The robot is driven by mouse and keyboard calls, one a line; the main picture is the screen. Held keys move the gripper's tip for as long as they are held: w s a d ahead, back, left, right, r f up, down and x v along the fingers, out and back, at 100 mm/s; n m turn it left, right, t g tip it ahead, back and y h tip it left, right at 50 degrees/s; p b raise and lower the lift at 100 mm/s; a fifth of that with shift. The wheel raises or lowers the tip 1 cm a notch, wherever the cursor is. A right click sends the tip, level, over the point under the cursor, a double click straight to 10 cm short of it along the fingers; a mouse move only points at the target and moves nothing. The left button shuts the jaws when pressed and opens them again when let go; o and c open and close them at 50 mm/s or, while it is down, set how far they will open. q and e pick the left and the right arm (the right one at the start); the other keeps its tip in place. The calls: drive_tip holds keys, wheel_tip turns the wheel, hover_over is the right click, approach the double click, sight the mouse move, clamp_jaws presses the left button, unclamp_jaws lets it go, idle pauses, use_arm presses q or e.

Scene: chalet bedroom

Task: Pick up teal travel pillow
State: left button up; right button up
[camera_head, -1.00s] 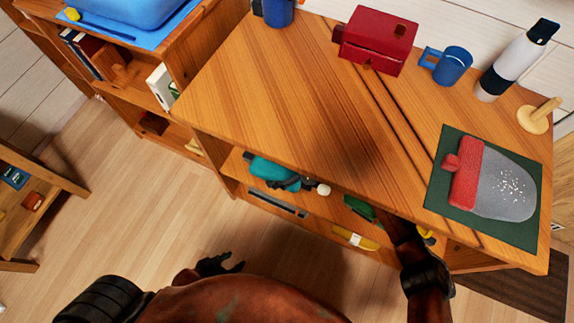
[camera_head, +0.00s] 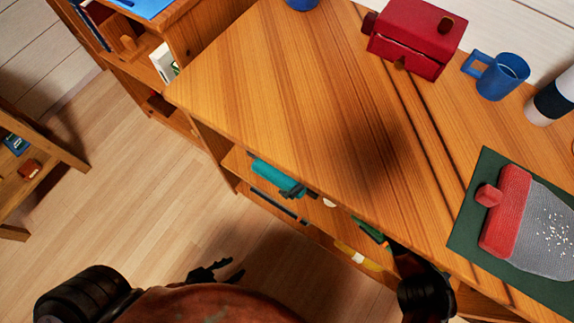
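The teal travel pillow (camera_head: 274,174) lies on the shelf under the wooden tabletop, at the middle left of the desk. The tabletop edge hides part of it, and a dark item lies against its right end. My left gripper (camera_head: 231,269) is low in the view, over the floor in front of the desk. Its dark fingers are apart and empty, and it is clear of the pillow. My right arm comes in at the lower right and reaches the desk's front edge, right of the pillow. Its fingers are hidden.
The wooden desk (camera_head: 290,75) holds a red box (camera_head: 415,38), a blue mug (camera_head: 497,76), a bottle (camera_head: 552,100) and a red-and-grey item on a dark green mat (camera_head: 467,215). Floor at left is open.

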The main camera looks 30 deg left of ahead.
drive_tip(key=shift+b+x, duration=0.75)
drive_tip(key=shift+x, duration=0.7)
drive_tip(key=shift+r, duration=0.1)
drive_tip(key=shift+c, duration=0.4)
drive_tip(key=c, duration=1.3)
